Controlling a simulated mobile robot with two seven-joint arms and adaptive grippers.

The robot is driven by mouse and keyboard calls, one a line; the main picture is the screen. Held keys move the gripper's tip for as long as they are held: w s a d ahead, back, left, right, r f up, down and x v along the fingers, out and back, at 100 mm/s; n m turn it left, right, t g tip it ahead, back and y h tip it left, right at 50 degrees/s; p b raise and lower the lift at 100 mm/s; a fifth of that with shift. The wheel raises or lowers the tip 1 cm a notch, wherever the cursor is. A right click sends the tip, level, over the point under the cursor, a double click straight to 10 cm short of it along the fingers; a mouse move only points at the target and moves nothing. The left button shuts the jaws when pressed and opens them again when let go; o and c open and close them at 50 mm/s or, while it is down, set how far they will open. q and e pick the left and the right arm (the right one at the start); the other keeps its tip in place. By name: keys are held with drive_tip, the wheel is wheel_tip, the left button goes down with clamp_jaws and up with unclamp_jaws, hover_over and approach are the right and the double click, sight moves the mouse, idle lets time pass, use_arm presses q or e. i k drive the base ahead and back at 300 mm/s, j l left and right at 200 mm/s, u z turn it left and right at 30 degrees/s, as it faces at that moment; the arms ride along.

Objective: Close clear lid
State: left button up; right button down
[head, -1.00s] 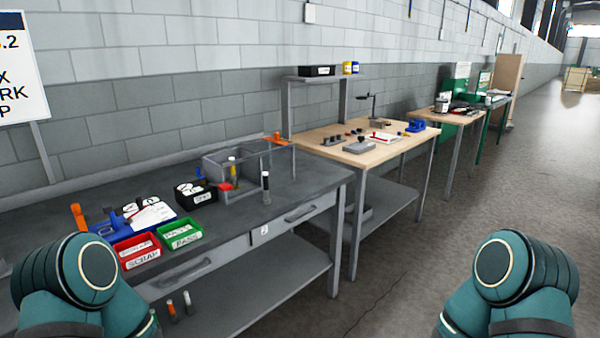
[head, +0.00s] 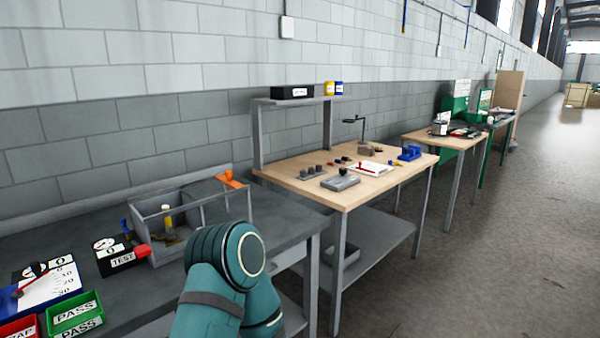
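One of my teal arm joints stands in front of the bench's right part, just right of and below the box, and hides the bench top there. Neither gripper is in view.
A black TEST gauge (head: 121,258) stands left of the box. A green PASS bin (head: 76,315), a red bin (head: 18,330) and a blue-edged dial board (head: 47,290) lie nearer. A wooden table (head: 345,190) with tools stands beyond. The floor (head: 480,270) at right is clear.

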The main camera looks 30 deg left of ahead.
sight(229, 174)
drive_tip(key=i+u, duration=0.1)
drive_tip(key=i, duration=0.35)
drive_tip(key=i+l+u, duration=0.1)
drive_tip(key=i, duration=0.35)
drive_tip(key=i+l+u, duration=0.15)
drive_tip(key=i, duration=0.3)
drive_tip(key=i+l+u, duration=0.1)
drive_tip(key=u, duration=0.4)
drive_tip(key=i+l+u, duration=0.25)
drive_tip(key=u, duration=0.25)
drive_tip(key=i+l+u, duration=0.2)
drive_tip(key=u, duration=0.25)
drive_tip(key=i+l+u, duration=0.1)
drive_tip(key=l+u, duration=0.65)
drive_tip(key=u, duration=0.25)
